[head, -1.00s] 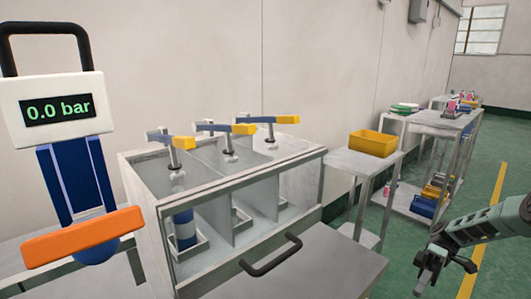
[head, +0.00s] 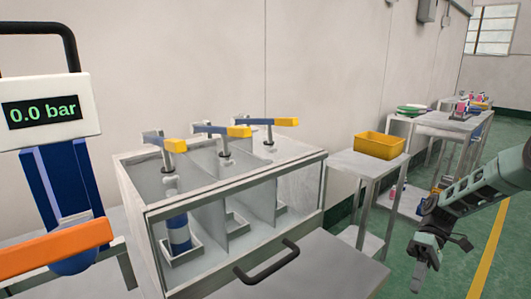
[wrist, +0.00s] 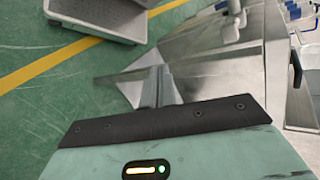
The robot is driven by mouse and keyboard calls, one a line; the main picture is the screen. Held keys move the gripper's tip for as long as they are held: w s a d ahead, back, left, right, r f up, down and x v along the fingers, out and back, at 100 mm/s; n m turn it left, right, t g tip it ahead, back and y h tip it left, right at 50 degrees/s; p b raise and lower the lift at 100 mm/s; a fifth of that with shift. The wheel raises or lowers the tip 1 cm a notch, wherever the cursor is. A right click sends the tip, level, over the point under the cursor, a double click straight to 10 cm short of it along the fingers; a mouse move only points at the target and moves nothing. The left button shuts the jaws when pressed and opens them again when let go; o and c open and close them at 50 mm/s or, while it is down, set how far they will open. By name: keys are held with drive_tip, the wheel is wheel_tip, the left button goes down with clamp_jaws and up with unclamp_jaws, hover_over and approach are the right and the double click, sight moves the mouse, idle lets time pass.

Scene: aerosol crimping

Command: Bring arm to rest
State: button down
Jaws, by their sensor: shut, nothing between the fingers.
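My gripper (head: 423,252) hangs at the right of the head view, over the green floor and to the right of the bench. In the wrist view its fingers (wrist: 160,87) are together, with nothing between them. Nothing is held.
A clear-fronted cabinet (head: 232,215) with several yellow-handled levers stands on the bench (head: 345,270). A gauge reading 0.0 bar (head: 42,112) with an orange handle (head: 50,248) is at left. A yellow bin (head: 380,145) sits on a side table. Open floor (head: 455,262) lies at right.

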drive_tip(key=s+a+r+m+t+h, duration=0.3)
drive_tip(key=s+r+t+h, duration=0.1)
drive_tip(key=s+r+t, duration=0.25)
drive_tip(key=s+a+r+m+t+h, duration=0.3)
drive_tip(key=s+r+t, duration=0.2)
drive_tip(key=r, duration=0.3)
drive_tip(key=s+a+r+n+g+p, duration=0.1)
drive_tip(key=s+a+r+n+p, duration=0.3)
drive_tip(key=a, duration=0.5)
drive_tip(key=s+a+r+n+g+p, duration=0.2)
drive_tip(key=s+a+r+n+p, duration=0.1)
drive_tip(key=s+a+r+p, duration=0.3)
drive_tip(key=s+a+r, duration=0.2)
drive_tip(key=s+r, duration=0.1)
drive_tip(key=shift+a+n+p, duration=0.35)
drive_tip(key=shift+n+p, duration=0.05)
